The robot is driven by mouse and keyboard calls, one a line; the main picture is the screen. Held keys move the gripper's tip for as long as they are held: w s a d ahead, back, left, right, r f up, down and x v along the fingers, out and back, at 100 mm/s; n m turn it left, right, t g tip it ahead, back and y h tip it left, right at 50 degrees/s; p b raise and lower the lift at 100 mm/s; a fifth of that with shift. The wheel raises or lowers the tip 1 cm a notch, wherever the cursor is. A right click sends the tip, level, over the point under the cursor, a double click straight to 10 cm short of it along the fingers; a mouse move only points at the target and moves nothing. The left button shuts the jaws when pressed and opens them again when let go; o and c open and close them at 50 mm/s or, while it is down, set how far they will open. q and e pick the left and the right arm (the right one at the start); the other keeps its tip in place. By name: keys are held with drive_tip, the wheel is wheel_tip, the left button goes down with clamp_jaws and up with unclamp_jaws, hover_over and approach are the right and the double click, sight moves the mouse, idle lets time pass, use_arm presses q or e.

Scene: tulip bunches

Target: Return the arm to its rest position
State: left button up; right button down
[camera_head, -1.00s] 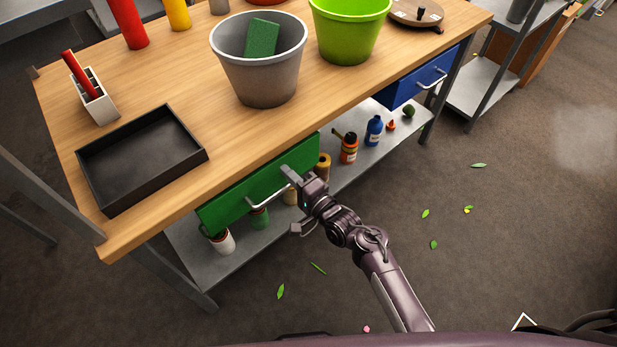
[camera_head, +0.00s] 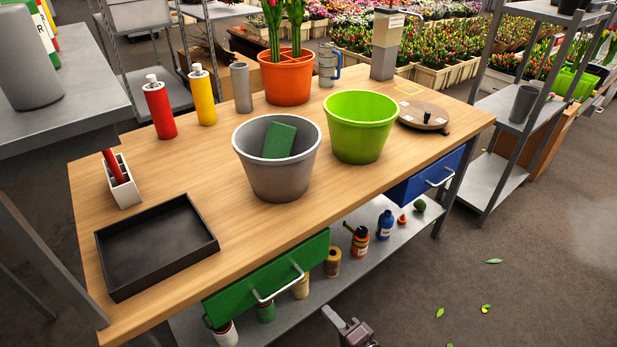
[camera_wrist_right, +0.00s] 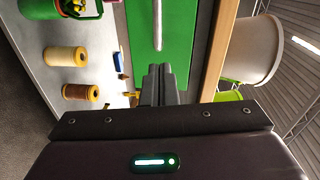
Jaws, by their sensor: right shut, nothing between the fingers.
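My right gripper (camera_head: 334,316) shows at the bottom edge of the head view, in front of the workbench and below the green drawer (camera_head: 270,278). Most of its arm is cut off by the frame. In the right wrist view the fingers (camera_wrist_right: 160,82) are together with nothing between them. They point toward the green drawer front (camera_wrist_right: 178,40) and its handle (camera_wrist_right: 157,22), apart from them as far as I can tell. My left gripper is in neither view.
The wooden workbench (camera_head: 215,250) holds a black tray (camera_head: 155,245), a grey bucket (camera_head: 277,165) with a green block, and a lime bucket (camera_head: 360,125). Spools and bottles stand on the lower shelf (camera_head: 345,285). The floor at right is open, with scattered leaves.

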drive_tip(key=s+d+f+n+g+h+p, duration=0.1)
drive_tip(key=s+d+f+n+g+h, duration=0.2)
drive_tip(key=s+f, duration=0.5)
drive_tip(key=s+d+f+n+g+h+p, duration=0.25)
drive_tip(key=s+f, duration=0.25)
drive_tip(key=f, duration=0.8)
drive_tip(key=s+d+f+n+g+h, duration=0.2)
drive_tip(key=s+d+f, duration=0.3)
drive_tip(key=s, duration=0.6)
drive_tip(key=s+d+f+n+g+h+p, duration=0.1)
drive_tip(key=s+d+f+n+g, duration=0.4)
drive_tip(key=s, duration=0.6)
drive_tip(key=shift+s+d+f+h, duration=0.15)
drive_tip(key=shift+s+d+h, duration=0.2)
drive_tip(key=shift+d+h, duration=0.25)
